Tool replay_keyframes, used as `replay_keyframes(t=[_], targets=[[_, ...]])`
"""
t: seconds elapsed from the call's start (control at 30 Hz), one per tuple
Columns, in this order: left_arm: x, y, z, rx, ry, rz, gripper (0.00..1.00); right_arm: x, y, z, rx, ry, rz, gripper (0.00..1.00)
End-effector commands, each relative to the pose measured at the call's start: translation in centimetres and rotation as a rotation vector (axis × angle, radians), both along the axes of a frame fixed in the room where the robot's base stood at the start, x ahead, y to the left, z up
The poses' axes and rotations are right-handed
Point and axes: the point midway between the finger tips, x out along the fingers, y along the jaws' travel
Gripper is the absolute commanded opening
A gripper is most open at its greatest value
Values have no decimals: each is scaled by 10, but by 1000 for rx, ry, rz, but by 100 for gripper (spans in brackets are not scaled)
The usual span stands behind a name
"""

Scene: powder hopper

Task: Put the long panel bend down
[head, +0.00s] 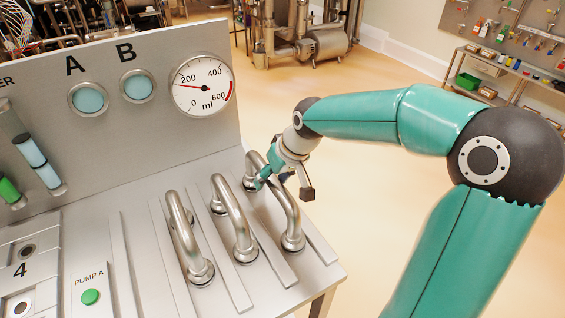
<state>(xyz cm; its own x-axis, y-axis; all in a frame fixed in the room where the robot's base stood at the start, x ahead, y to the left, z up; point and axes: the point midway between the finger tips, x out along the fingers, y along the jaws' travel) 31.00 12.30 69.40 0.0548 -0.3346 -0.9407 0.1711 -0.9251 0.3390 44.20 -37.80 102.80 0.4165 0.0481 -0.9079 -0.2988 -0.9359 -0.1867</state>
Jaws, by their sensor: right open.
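Three bent steel pipes stand as arches on the sloping metal panel. The right-hand one looks the longest, so I take it as the long panel bend (289,213); its lower end meets the panel near the front right edge, and its upper end is partly behind my gripper. My right gripper (284,188) is open at the upper part of this bend, with one fingertip to its left and one to its right. I cannot tell whether the fingers touch the pipe. My left gripper is out of view.
The middle bend (236,218) and the left bend (182,225) stand close by, with raised strips between them. A gauge (203,84) and two round windows sit on the upright board behind. A green PUMP A button (91,297) is at front left. Open floor lies to the right.

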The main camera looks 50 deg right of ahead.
Motion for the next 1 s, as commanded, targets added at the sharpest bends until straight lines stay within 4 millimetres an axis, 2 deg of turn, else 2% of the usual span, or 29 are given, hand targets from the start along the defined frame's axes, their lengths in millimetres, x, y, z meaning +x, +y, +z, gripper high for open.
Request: replay_keyframes(t=[0.3, 0.5, 0.7, 1.0], targets=[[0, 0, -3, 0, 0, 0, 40, -26, -3, 59, -1, -6, 0, 56], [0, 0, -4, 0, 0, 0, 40, -38, -4, 85, -1, -4, 1, 56], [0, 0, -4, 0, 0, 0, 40, -43, -4, 94, 0, 0, 1, 56], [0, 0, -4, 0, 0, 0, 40, -43, -4, 94, 0, 0, 2, 56]])
